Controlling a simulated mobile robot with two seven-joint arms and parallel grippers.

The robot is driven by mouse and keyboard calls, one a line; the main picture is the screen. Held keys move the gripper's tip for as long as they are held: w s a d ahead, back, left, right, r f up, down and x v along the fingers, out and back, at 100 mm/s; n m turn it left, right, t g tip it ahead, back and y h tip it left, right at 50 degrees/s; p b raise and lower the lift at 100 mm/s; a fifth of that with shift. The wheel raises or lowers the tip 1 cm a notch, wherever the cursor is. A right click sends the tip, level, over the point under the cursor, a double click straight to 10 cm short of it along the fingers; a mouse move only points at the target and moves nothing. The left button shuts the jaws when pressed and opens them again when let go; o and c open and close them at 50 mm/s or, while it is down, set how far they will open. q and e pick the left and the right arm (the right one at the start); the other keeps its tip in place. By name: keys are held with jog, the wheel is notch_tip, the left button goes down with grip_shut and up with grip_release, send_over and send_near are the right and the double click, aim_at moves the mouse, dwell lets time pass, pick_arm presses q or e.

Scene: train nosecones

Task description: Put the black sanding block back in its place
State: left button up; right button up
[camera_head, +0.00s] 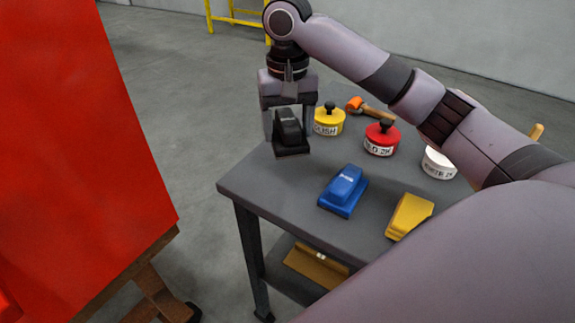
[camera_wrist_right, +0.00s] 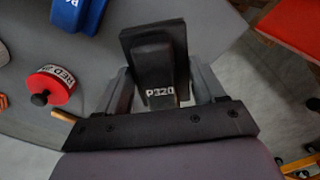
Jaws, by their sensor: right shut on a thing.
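My left gripper is in neither view.
On the table are a blue block (camera_head: 343,190), a yellow block (camera_head: 409,216), a yellow pot (camera_head: 329,120), a red pot (camera_head: 381,139), a white pot (camera_head: 438,163) and an orange roller (camera_head: 356,104). A large red panel (camera_head: 80,140) stands left, with bare floor between.

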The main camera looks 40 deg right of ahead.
aim_at(288, 120)
notch_tip(288, 120, down, 2)
jog(key=shift+f, duration=0.25)
jog(key=shift+f+b, duration=0.45)
jog(key=shift+f, duration=2.35)
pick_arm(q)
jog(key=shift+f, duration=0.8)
pick_arm(e)
jog(key=o, duration=0.9)
jog(key=shift+o, duration=0.2)
pick_arm(q)
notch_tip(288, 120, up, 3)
jog(key=p, duration=0.3)
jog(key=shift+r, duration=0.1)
pick_arm(e)
notch_tip(288, 120, up, 12)
jog(key=shift+r, duration=0.1)
